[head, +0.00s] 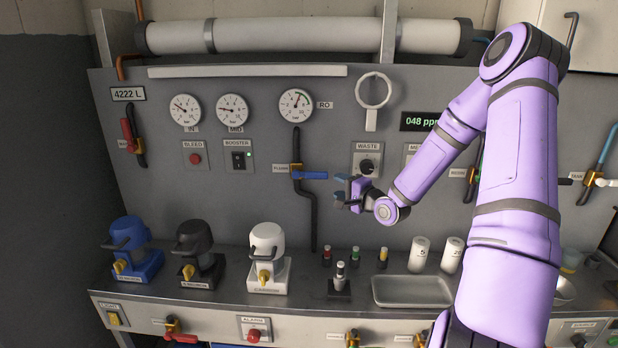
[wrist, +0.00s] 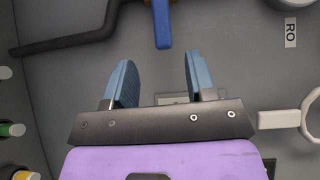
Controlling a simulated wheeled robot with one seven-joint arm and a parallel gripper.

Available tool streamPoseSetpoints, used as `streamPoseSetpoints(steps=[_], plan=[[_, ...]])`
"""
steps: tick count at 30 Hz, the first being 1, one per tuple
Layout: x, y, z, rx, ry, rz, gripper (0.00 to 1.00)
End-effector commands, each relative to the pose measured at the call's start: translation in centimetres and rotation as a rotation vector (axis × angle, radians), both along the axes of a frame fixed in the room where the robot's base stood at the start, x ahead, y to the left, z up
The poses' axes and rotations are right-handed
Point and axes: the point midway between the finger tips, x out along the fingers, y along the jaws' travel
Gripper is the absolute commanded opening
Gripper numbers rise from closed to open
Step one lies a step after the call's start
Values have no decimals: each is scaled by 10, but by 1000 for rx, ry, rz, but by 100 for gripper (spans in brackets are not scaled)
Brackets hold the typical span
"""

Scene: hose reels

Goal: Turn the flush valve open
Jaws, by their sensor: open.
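The flush valve (head: 296,172) is a brass body on a black vertical pipe at the panel's middle, with a label at its left. Its blue lever (head: 310,175) points right, level and across the pipe. In the wrist view the blue lever (wrist: 163,28) shows at the top centre, beyond the fingertips and roughly in line with the gap between them. My gripper (head: 341,190) is open and empty, just right of and slightly below the lever tip, apart from it. Its two blue-grey fingers (wrist: 157,65) are spread in the wrist view.
A waste knob (head: 367,165) sits on the panel close behind and above my gripper. A white ring holder (head: 373,92) is higher up. Pump units, including a white one (head: 267,252), small vials and a metal tray (head: 412,291) stand on the bench below.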

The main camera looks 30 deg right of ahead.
Motion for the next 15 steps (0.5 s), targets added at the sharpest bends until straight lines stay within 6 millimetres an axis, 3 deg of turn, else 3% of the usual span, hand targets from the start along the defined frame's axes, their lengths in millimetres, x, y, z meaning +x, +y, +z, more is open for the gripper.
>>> streamPoseSetpoints(steps=[8,15], plan=[[14,0,0,34,-22,-2,51],[55,9,0,32,-22,-1,51]])
